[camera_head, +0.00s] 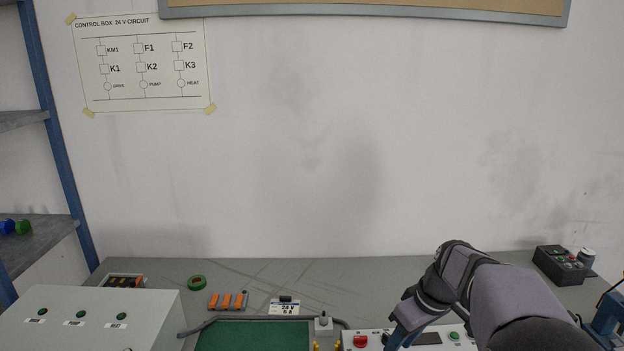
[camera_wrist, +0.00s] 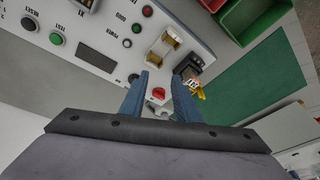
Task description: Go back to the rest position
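My gripper (camera_wrist: 159,78) has its two blue fingers apart with a gap between them. A red knob with a pale base (camera_wrist: 158,95) shows in that gap in the wrist view. I cannot tell whether the fingers touch it. In the head view my gripper (camera_head: 397,338) points down over the white control panel (camera_head: 376,347) at the bottom edge, right of a red knob (camera_head: 360,341). The fingertips are cut off there. Buttons and a dark display also show on the white panel (camera_wrist: 107,40) in the wrist view.
A green mat (camera_head: 250,338) lies left of the panel, with a dark cable (camera_head: 205,322) along its edge. A grey box (camera_head: 85,325) stands at left, a dark button box (camera_head: 558,264) at right. Green and red bins (camera_wrist: 250,15) show in the wrist view.

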